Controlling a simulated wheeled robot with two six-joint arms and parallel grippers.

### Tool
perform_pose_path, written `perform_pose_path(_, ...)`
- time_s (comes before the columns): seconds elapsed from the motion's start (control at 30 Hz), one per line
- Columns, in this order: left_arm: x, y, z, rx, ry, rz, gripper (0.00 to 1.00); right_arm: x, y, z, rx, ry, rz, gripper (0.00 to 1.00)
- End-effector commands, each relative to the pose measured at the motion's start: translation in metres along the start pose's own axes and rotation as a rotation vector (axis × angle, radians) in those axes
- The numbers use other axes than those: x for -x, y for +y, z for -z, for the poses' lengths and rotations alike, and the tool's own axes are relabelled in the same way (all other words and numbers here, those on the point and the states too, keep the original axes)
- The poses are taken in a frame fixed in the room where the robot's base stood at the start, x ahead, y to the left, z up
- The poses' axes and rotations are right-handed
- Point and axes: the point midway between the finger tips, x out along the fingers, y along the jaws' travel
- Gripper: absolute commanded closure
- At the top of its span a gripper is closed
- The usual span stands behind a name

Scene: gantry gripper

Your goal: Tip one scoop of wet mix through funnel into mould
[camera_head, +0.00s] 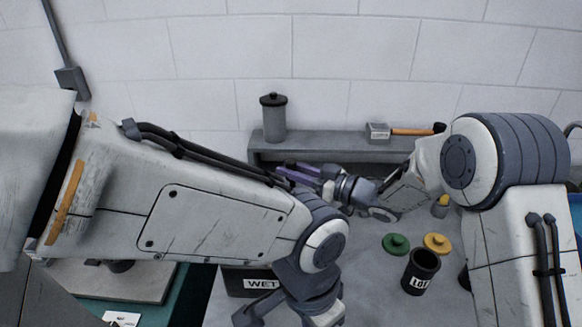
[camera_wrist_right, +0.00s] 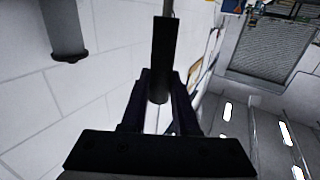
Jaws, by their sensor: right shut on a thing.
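My right gripper (camera_head: 298,172) reaches left in front of the back shelf. In the right wrist view its fingers (camera_wrist_right: 158,108) are shut on a dark bar-like handle (camera_wrist_right: 161,45). The handle looks like part of a tool, but no scoop bowl can be made out. A dark bin with a WET label (camera_head: 262,284) stands below, partly behind my left arm. My left gripper (camera_head: 275,312) points down near this bin, cut off by the bottom edge, so its jaws are unclear. I cannot make out the funnel or mould.
A grey shelf (camera_head: 335,147) along the back wall holds a dark canister (camera_head: 273,120) and a wooden-handled hammer (camera_head: 405,131). A black cup with a white label (camera_head: 421,272), a green lid (camera_head: 396,244) and a yellow lid (camera_head: 437,242) sit on the grey bench between my arms.

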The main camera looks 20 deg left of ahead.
Motion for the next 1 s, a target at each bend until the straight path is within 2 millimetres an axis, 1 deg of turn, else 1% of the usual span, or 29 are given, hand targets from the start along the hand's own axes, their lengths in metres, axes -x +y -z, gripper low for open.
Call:
perform_pose_path(0.03, -0.007, -0.001, 0.000, 0.000, 0.000, 0.000, 1.00, 0.000, 0.000, -0.008, 0.000, 0.001, 0.000, 1.00)
perform_pose_path(0.47, -0.036, -0.003, -0.002, 0.000, 0.000, 0.000, 1.00, 0.000, 0.000, -0.046, 0.000, 0.001, 0.001, 1.00)
perform_pose_path(0.5, -0.033, -0.002, -0.002, 0.000, 0.000, 0.000, 1.00, 0.002, -0.005, -0.041, 0.000, 0.001, 0.001, 1.00)
perform_pose_path(0.53, -0.033, -0.002, -0.002, 0.000, 0.000, 0.000, 1.00, 0.004, -0.007, -0.041, 0.000, 0.001, 0.001, 1.00)
perform_pose_path(1.0, -0.038, -0.003, -0.002, 0.000, 0.000, 0.000, 1.00, 0.025, -0.044, -0.041, 0.001, 0.001, 0.000, 1.00)
